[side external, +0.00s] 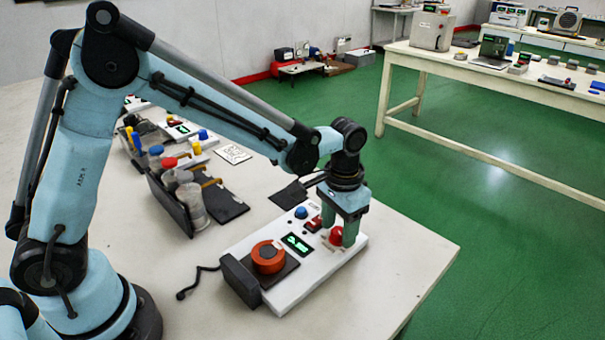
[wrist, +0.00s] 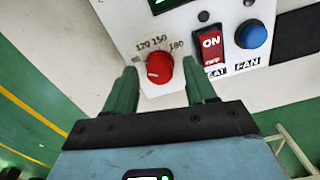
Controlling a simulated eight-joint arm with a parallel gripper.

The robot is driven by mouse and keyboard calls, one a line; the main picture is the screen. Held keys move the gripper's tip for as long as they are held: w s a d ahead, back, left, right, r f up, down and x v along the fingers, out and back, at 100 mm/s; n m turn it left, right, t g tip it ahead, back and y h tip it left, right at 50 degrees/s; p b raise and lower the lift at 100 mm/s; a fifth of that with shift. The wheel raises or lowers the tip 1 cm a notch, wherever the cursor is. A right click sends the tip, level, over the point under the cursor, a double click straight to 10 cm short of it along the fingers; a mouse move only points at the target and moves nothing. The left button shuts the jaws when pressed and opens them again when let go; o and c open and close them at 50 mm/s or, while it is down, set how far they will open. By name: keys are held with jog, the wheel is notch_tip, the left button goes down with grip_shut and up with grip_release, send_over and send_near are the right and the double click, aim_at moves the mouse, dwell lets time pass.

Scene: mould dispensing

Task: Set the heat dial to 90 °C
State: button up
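The red heat dial (wrist: 160,67) sits on the white panel (wrist: 130,20), with a pale mark on its lower left side. Printed numbers arc above it; 120, 150 and 180 are readable, and a smaller one at the left is unclear. My gripper (wrist: 162,76) has its two green fingers on either side of the dial, with visible gaps, so it is open. In the side external view, my gripper (side external: 339,224) points down at the dial (side external: 336,237), which a finger partly covers. The green-lit display (side external: 297,243) is too small to read for certain.
A red ON/OFF switch (wrist: 212,46) and a blue FAN button (wrist: 252,34) are right of the dial in the wrist view. An orange round part (side external: 268,257) sits on a dark plate on the panel. The table's front right is clear.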

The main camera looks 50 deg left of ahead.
aim_at(338, 230)
notch_tip(338, 230, up, 12)
dwell(0.7)
jog(key=s+a+f+n+t, duration=0.1)
jog(key=s+a+n+t, duration=0.1)
jog(key=s+a+t, duration=0.5)
jog(key=s+a, duration=0.4)
jog(key=s, duration=0.1)
jog(key=shift+s+f, duration=0.15)
jog(key=shift+s, duration=0.1)
